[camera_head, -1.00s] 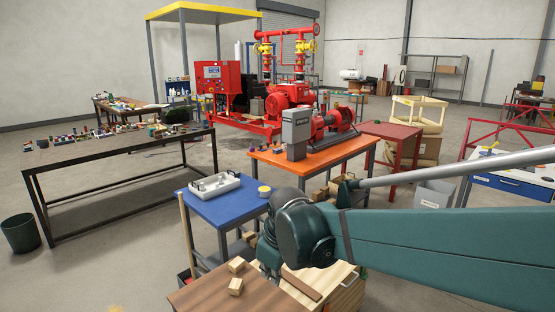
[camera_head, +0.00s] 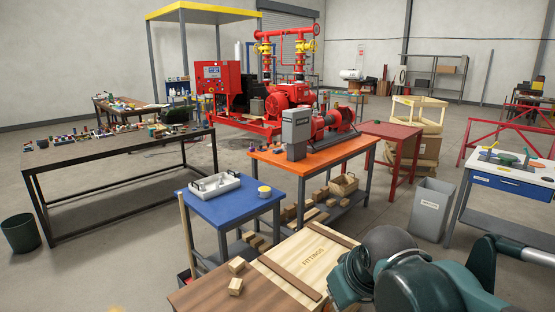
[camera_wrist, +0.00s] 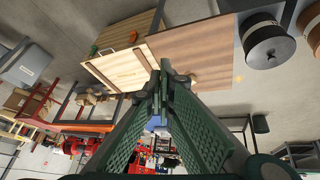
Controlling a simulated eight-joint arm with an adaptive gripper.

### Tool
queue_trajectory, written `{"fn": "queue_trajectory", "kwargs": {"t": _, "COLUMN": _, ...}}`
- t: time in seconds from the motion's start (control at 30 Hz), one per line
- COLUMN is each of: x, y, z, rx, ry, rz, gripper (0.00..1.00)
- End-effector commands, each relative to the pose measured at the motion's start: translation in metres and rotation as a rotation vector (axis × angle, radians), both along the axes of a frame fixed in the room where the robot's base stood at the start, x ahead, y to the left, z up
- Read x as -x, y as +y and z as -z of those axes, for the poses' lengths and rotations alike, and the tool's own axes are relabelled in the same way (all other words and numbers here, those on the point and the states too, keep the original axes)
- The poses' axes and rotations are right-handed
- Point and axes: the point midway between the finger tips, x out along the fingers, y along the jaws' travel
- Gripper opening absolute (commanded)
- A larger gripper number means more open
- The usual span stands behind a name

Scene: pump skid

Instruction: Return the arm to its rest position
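My gripper (camera_wrist: 166,85) shows only in the wrist view. Its two long green textured fingers run away from the camera and come close together at their tips. Whether the tips touch is unclear, and I see nothing held between them. In the head view my arm is folded at the lower right, its dark green joints in front of the right end of the wooden FITTINGS crate (camera_head: 305,258). My gripper is out of sight there. The wrist view shows the crate lid (camera_wrist: 122,64) and a brown wooden tabletop (camera_wrist: 195,52) beyond the fingertips.
A blue table (camera_head: 232,207) holds a white tray (camera_head: 214,187). Two wood blocks (camera_head: 236,265) lie left of the crate. An orange table (camera_head: 335,150) carries a red pump. A grey bin (camera_head: 430,208) and a white workbench (camera_head: 510,173) stand at right. Open floor lies at the lower left.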

Motion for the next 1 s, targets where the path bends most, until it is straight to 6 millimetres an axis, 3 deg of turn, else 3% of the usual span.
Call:
{"fn": "queue_trajectory", "kwargs": {"t": 0.3, "x": 0.041, "y": -0.040, "z": 0.007, "rx": -0.067, "ry": -0.043, "rz": 0.176, "gripper": 0.00}}
{"fn": "queue_trajectory", "kwargs": {"t": 0.6, "x": 0.072, "y": -0.066, "z": 0.017, "rx": -0.124, "ry": -0.082, "rz": 0.318, "gripper": 0.00}}
{"fn": "queue_trajectory", "kwargs": {"t": 1.0, "x": 0.082, "y": -0.074, "z": 0.021, "rx": -0.146, "ry": -0.096, "rz": 0.366, "gripper": 0.00}}
